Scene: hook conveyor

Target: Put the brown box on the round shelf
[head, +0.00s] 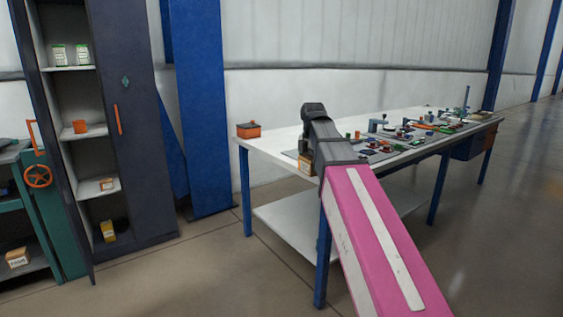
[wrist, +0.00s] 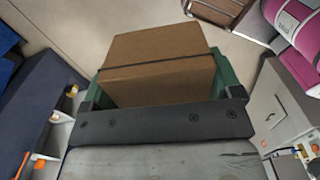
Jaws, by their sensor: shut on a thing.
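My gripper (wrist: 164,84) is shut on the brown box (wrist: 158,50), with green fingers on either side of it in the wrist view. The box is plain cardboard colour, with a dark line across it. In the head view a small part of the brown box (head: 305,166) shows beside my dark wrist, in front of the white workbench. My pink arm hides the rest of it and most of my gripper there. I cannot make out a round shelf in either view.
A white workbench (head: 275,150) with blue legs carries an orange box (head: 248,130) and several small tools and parts. A dark open cabinet (head: 135,120) at left holds small items on its shelves. A teal unit (head: 55,225) stands beside it. The floor in front is clear.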

